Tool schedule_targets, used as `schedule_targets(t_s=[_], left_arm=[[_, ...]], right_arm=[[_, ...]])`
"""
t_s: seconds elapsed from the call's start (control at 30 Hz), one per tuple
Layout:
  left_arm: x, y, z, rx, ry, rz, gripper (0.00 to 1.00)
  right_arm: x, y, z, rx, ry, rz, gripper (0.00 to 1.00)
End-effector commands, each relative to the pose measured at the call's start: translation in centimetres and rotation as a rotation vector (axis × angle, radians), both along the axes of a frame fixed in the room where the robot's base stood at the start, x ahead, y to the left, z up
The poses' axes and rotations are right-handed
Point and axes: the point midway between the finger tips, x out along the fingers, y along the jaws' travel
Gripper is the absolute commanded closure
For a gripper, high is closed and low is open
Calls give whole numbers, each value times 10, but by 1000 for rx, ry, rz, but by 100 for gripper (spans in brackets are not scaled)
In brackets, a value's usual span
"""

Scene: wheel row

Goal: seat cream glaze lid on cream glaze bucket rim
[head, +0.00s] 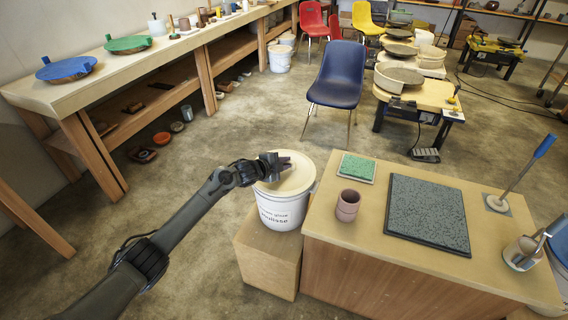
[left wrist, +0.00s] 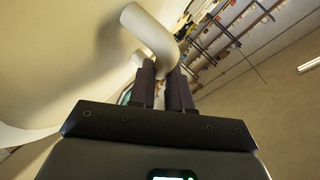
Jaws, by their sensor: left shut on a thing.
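The cream glaze bucket (head: 281,213) is white with dark lettering and stands upright on a wooden block. The round cream glaze lid (head: 297,182) lies over the bucket's mouth, about level with the rim. I cannot tell whether it touches the rim all round. My left gripper (head: 279,163) is over the lid and partly hides it. In the left wrist view the left gripper (left wrist: 164,78) is shut on the lid's curved cream handle (left wrist: 150,32), with the lid's broad pale surface (left wrist: 45,60) beside it. My right gripper is not in view.
The wooden block (head: 266,258) adjoins a workbench (head: 340,232). A blue chair (head: 339,78) stands behind on open floor.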

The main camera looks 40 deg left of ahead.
Motion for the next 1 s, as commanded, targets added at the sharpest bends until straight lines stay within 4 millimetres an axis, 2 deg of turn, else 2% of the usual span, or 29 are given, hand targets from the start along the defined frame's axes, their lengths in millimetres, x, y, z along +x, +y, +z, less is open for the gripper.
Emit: schedule_targets(t_s=[1.0], left_arm=[[-2, 0, -3, 0, 6, 1, 100]], right_arm=[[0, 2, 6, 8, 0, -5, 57]])
